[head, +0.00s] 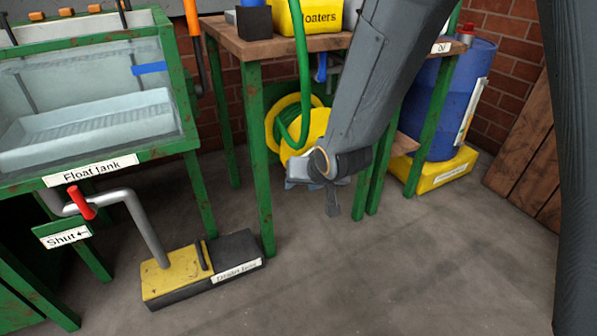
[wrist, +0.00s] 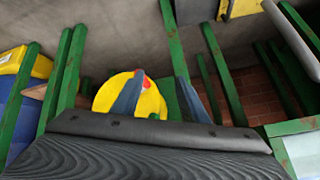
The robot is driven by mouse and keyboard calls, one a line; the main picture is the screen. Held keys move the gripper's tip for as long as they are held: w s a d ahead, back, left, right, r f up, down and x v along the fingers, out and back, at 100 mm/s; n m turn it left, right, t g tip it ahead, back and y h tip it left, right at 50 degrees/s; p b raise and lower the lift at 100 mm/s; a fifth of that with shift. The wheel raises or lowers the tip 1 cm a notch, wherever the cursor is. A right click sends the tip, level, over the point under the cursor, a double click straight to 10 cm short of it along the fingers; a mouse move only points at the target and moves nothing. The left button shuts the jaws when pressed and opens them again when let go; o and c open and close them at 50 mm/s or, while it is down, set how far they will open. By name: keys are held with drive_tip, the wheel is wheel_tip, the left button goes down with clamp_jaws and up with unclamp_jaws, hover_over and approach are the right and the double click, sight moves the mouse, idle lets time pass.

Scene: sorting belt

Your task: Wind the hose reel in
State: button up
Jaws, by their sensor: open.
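The hose reel (head: 288,108) is a yellow disc with green hose wound on it, low under the wooden bench. A green hose (head: 303,60) runs from the reel up over the bench front. My gripper (head: 332,200) is in front of the reel and lower, pointing down; its links hide part of the reel. In the wrist view the yellow reel (wrist: 150,101) shows beyond my gripper (wrist: 160,80), whose two grey fingers stand apart with nothing visibly held. A small red spot (wrist: 139,73) shows at the reel's edge by the left finger; I cannot tell what it is.
Green bench legs (head: 257,160) stand on both sides of the reel. The float tank (head: 90,100) is at left, with a drain box (head: 175,275) on the floor. A blue drum (head: 460,100) stands on a yellow base at right. The front floor is clear.

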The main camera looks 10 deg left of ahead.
drive_tip(key=w+f+m+t+y+b, duration=0.2)
drive_tip(key=w+f, duration=0.2)
drive_tip(key=w, duration=0.1)
drive_tip(key=w+f+m+t+y+b, duration=0.1)
drive_tip(key=w+f+m+t+b, duration=0.1)
drive_tip(key=w+f+t+b, duration=0.1)
drive_tip(key=w+f+m+t+y+b, duration=0.1)
drive_tip(key=w+f+t+y+b, duration=0.1)
drive_tip(key=w+f, duration=0.3)
drive_tip(key=shift+w+m+t+y+b, duration=0.3)
drive_tip(key=shift+w+m+t, duration=0.15)
drive_tip(key=shift+w, duration=0.35)
drive_tip(key=shift+w+a, duration=0.35)
drive_tip(key=shift+a, duration=0.05)
drive_tip(key=shift+b+x, duration=1.65)
drive_tip(key=shift+x, duration=1.85)
drive_tip(key=shift+r, duration=0.1)
clamp_jaws()
